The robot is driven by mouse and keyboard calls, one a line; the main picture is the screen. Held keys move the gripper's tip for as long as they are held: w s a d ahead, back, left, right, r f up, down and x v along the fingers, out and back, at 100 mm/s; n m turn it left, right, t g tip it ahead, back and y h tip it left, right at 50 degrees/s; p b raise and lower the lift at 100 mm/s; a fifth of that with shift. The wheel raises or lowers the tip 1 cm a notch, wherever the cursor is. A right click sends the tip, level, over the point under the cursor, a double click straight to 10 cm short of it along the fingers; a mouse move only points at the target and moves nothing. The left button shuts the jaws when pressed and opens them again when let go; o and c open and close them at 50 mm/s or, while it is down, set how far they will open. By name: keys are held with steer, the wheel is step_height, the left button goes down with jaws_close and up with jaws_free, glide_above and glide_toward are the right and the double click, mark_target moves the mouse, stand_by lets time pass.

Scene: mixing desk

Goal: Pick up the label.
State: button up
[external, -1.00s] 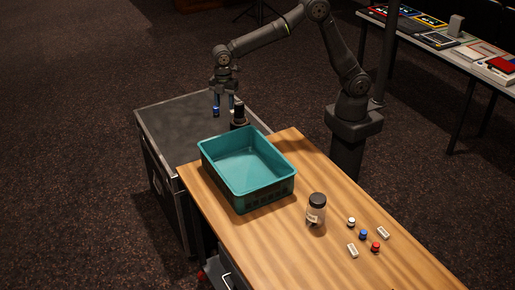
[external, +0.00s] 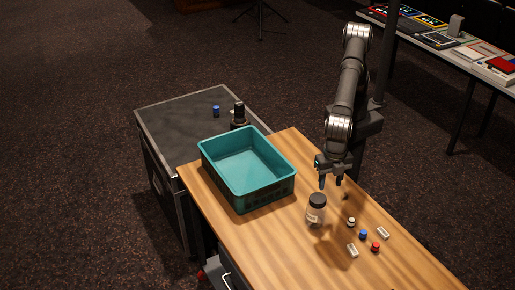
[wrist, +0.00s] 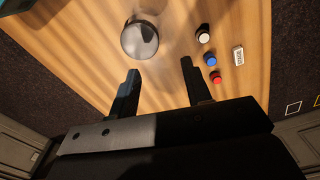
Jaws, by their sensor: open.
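Two small white labels lie on the wooden desk at the right, one (external: 383,232) to the right of the coloured caps and one (external: 352,250) to their left. The wrist view shows one label (wrist: 238,55) with dark print, beside the caps; I cannot tell which of the two it is. My gripper (external: 330,184) is above the desk, behind the jar and away from both labels. In the wrist view its fingers (wrist: 160,70) are spread with nothing between them.
A dark-lidded jar (external: 316,210) stands close to my gripper. A white cap (external: 351,222), a blue cap (external: 363,234) and a red cap (external: 375,247) sit between the labels. A teal bin (external: 247,200) is left. A blue cylinder (external: 216,111) stands on the black case.

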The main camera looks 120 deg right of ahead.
steer(key=s+a+n, duration=0.2)
steer(key=s+a, duration=1.3)
glide_above(384, 231)
steer(key=f, duration=1.1)
steer(key=shift+d+f, duration=0.1)
steer(key=shift+d, duration=0.25)
steer(key=shift+w+a+f, duration=0.1)
steer(key=shift+a+f, duration=0.1)
steer(key=shift+f, duration=1.35)
steer(key=shift+w+a+f, duration=0.1)
steer(key=shift+a+f, duration=0.05)
steer(key=shift+f, duration=1.4)
jaws_close()
